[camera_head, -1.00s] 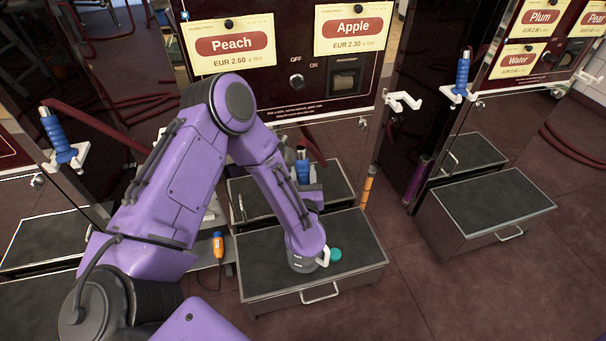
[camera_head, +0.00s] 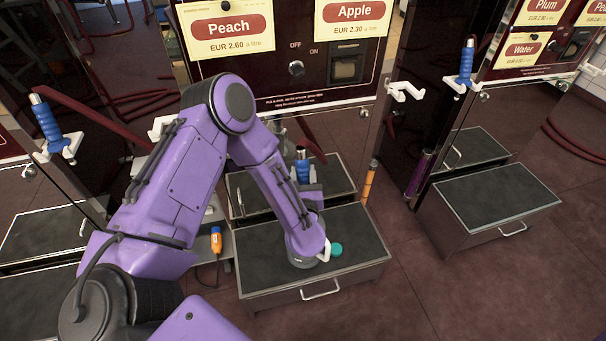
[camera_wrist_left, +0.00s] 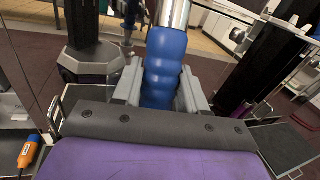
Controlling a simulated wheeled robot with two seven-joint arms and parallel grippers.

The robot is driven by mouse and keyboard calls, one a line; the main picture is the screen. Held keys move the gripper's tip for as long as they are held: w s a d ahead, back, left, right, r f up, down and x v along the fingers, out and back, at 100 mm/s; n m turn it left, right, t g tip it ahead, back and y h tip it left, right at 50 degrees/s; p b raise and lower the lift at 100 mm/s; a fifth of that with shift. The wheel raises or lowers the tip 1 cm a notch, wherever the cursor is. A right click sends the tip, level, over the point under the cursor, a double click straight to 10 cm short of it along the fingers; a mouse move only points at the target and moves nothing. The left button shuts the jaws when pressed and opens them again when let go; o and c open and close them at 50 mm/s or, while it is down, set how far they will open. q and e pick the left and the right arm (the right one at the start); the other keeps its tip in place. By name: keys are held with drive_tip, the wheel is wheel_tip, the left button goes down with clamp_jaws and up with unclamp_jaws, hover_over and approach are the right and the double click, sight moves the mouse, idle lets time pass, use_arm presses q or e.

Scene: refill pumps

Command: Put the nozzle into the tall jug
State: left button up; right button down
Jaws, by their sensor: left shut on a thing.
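My left gripper (camera_wrist_left: 163,92) is shut on a blue-handled nozzle (camera_wrist_left: 165,60) with a metal spout, which points up in the left wrist view. In the head view the held nozzle (camera_head: 303,170) shows just behind my forearm, above the back of the middle drawer unit. A white handle (camera_head: 325,251) shows beside the low end of my left arm, over the unit's dark top. The body it belongs to is mostly hidden by my arm, so I cannot tell if it is the tall jug. A teal round lid (camera_head: 336,249) lies beside it. My right gripper is out of view.
Other blue nozzles hang in white holders at the left (camera_head: 47,125) and right (camera_head: 466,65). An empty white hook (camera_head: 405,91) is on the middle pump's right side. An orange tool (camera_head: 216,241) hangs left of the middle drawer unit (camera_head: 365,270). Open floor lies at right front.

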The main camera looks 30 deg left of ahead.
use_arm(q)
drive_tip(key=shift+f+b, duration=1.65)
drive_tip(key=shift+f, duration=0.3)
drive_tip(key=o, duration=0.7)
drive_tip(key=shift+f, duration=0.1)
drive_tip(key=o, duration=0.6)
drive_tip(key=shift+c, duration=0.2)
drive_tip(key=v, duration=1)
drive_tip(key=shift+s+d+b, duration=0.2)
drive_tip(key=shift+b, duration=0.2)
